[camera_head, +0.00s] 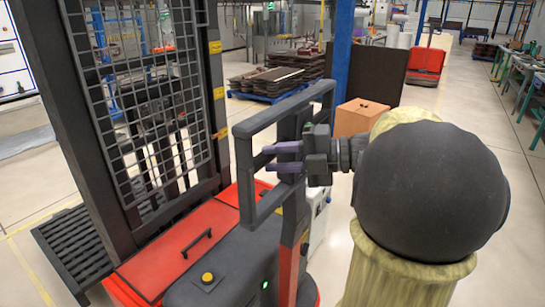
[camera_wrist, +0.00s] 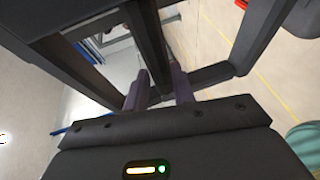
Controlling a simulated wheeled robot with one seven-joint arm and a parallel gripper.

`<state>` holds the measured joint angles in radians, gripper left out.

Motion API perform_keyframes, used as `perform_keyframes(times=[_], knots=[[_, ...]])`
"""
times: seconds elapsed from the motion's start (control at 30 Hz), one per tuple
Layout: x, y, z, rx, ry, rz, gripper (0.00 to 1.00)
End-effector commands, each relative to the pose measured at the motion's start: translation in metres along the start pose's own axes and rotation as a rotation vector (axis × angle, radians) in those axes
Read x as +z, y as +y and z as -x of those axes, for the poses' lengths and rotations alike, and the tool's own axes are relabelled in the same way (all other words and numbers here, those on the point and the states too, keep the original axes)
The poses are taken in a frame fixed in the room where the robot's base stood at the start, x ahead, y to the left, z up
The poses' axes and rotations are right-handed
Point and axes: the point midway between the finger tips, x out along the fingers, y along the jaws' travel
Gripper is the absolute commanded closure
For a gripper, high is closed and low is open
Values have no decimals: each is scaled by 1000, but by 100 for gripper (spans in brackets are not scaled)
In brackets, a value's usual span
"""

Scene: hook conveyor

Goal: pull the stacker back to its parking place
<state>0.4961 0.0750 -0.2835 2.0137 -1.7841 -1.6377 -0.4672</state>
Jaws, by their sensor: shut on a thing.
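The stacker (camera_head: 180,245) stands at the left of the head view, with a red and dark grey body, a dark mast (camera_head: 95,120) and a mesh guard. Its dark frame-shaped handle (camera_head: 245,165) rises on the near side, at the top of a tiller. My gripper (camera_head: 283,158) is at the handle from the right, its purple fingers shut on a bar of it. In the wrist view the fingers (camera_wrist: 158,92) sit on either side of a dark bar of the handle (camera_wrist: 148,45). The exact contact is partly hidden.
A cardboard box (camera_head: 360,118) and a blue post (camera_head: 341,50) stand behind my arm. Blue pallets with dark stacks (camera_head: 275,85) lie farther back. A red machine (camera_head: 426,65) stands at the back right, and green workbenches (camera_head: 525,75) line the right. Open floor (camera_head: 460,115) shows between.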

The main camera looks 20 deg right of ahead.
Motion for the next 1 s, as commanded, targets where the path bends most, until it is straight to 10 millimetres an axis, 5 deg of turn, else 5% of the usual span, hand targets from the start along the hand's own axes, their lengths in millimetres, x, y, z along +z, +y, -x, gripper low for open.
perform_keyframes(times=[0.43,0.47,0.53,1.0], knots=[[-4,-8,-9,-19,27,-12,100],[-4,-8,-9,-19,27,-12,69],[-4,-8,-8,-17,25,-11,55],[-3,-4,-2,-11,15,-3,53]])
